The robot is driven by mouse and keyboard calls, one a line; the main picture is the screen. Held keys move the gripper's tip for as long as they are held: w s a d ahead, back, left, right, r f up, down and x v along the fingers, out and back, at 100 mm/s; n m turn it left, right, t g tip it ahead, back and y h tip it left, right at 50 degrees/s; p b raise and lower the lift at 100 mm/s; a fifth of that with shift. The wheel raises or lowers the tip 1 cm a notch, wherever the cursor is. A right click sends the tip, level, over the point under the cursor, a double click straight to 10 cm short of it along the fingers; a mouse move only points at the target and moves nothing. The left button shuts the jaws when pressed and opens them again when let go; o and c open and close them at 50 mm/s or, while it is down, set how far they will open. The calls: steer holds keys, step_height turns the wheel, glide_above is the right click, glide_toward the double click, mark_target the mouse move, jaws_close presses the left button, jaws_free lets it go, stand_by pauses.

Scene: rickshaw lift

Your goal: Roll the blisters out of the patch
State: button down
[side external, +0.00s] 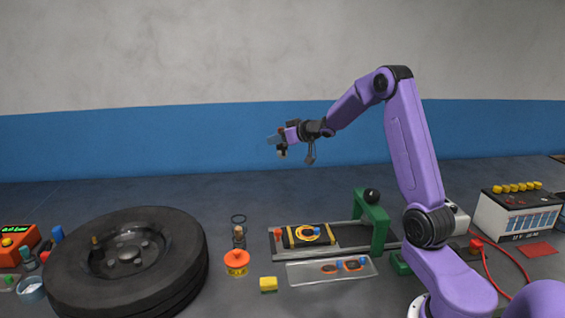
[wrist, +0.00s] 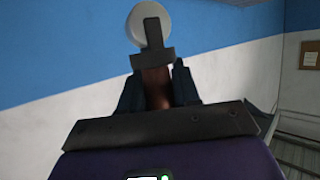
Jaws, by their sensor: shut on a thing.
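My gripper (side external: 280,138) is held high in front of the wall, well above the floor. In the wrist view its fingers (wrist: 157,92) are shut on the brown handle of a roller. The roller (wrist: 150,25) has a pale round wheel in a dark fork and points away from the fingers. It also shows small below the gripper in the side view (side external: 282,153). The patch (side external: 309,234) looks like an orange-yellow ring on a dark strip, lying low on a long grey tray (side external: 272,252). Blisters are too small to make out.
A green stand with a black knob (side external: 372,215) rises over the tray. A clear sheet (side external: 300,275) with small orange patches lies in front.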

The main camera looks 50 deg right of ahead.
steer(key=s+d+r+m+g+h, duration=0.1)
steer(key=s+d+m+g+h, duration=0.4)
steer(key=d+m+g+h, duration=0.65)
steer(key=s+a+f+m+g+y, duration=0.1)
steer(key=s+a+f+m+g, duration=0.55)
steer(key=a, duration=0.25)
steer(key=s+a+f+m+g, duration=0.5)
steer(key=s+a+f+m, duration=0.15)
steer(key=a+m, duration=0.2)
steer(key=shift+n, duration=0.25)
steer(key=shift+a+f, duration=0.15)
steer(key=shift+f, duration=2.6)
steer(key=shift+f, duration=0.4)
